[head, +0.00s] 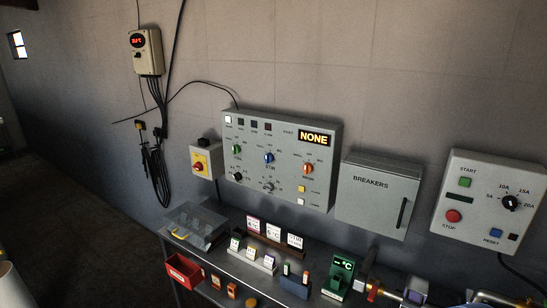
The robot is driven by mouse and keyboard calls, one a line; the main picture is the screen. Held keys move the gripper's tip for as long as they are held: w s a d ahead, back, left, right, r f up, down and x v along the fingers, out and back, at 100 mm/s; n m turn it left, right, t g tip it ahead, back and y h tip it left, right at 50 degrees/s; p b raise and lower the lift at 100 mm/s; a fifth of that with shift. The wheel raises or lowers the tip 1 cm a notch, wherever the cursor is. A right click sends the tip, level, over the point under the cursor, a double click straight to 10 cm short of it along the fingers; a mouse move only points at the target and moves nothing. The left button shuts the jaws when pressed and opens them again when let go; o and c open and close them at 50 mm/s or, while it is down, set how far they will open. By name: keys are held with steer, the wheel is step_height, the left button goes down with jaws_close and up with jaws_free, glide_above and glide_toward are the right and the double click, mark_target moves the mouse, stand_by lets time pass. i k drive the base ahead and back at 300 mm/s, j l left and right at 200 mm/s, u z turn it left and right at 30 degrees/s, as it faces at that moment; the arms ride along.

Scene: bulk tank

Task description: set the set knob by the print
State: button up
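The grey control panel (285,150) hangs on the wall with a lit display reading NONE (314,138). Its knobs are green (236,149), blue (268,158), orange (308,170), black (237,176) and grey (268,187). Their small labels are too blurred to tell which is the set knob, or its exact setting. My gripper is not in view.
The breakers box (378,195) and a start/stop box (490,205) are to the right.

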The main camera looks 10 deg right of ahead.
mark_target(237, 176)
steer(key=i+j+u, duration=0.1)
steer(key=i+u, duration=0.2)
steer(key=i, duration=0.6)
steer(key=i+u, duration=0.3)
steer(key=i, duration=0.65)
steer(key=l, duration=0.1)
